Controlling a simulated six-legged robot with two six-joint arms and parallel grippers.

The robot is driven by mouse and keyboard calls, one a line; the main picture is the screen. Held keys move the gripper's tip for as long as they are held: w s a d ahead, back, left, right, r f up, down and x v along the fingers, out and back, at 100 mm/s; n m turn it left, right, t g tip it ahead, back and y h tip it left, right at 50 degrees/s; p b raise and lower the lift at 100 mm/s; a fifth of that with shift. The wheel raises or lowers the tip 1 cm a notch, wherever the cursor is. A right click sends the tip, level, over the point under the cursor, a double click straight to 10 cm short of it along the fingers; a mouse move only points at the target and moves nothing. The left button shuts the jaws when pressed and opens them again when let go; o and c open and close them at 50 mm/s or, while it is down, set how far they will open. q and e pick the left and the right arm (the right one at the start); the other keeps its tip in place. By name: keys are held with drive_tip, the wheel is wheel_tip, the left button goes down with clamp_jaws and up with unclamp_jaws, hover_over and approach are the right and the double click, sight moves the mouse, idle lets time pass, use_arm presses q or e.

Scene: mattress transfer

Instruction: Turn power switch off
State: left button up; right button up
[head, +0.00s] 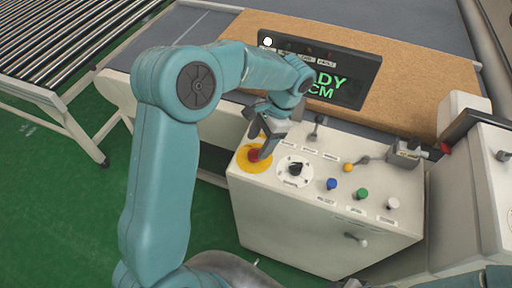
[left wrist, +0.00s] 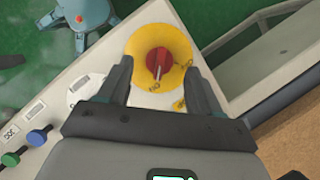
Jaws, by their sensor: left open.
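The power switch looks to be the red rotary knob (left wrist: 158,62) with a pale line across its top. It sits on a yellow round plate (left wrist: 180,45) with small dark marks, at the panel's corner. In the head view the knob (head: 254,154) lies just below my left gripper (head: 262,138). In the left wrist view my left gripper (left wrist: 158,78) is open, with one finger on each side of the knob. Contact cannot be told.
The white control panel (head: 290,225) also carries a black rotary knob (head: 295,169), blue (head: 332,184), green (head: 362,194) and white (head: 392,203) buttons, and small levers. A dark display (head: 340,75) stands behind it on a brown board (head: 420,85). A roller conveyor (head: 70,45) is at left.

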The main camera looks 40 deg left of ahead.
sight(256, 150)
use_arm(q)
drive_tip(key=x, duration=0.3)
drive_tip(key=shift+w+f, duration=0.15)
drive_tip(key=shift+f, duration=0.25)
drive_tip(key=shift+s+r, duration=0.1)
drive_tip(key=shift+s, duration=0.1)
drive_tip(key=shift+w, duration=0.15)
drive_tip(key=c, duration=1)
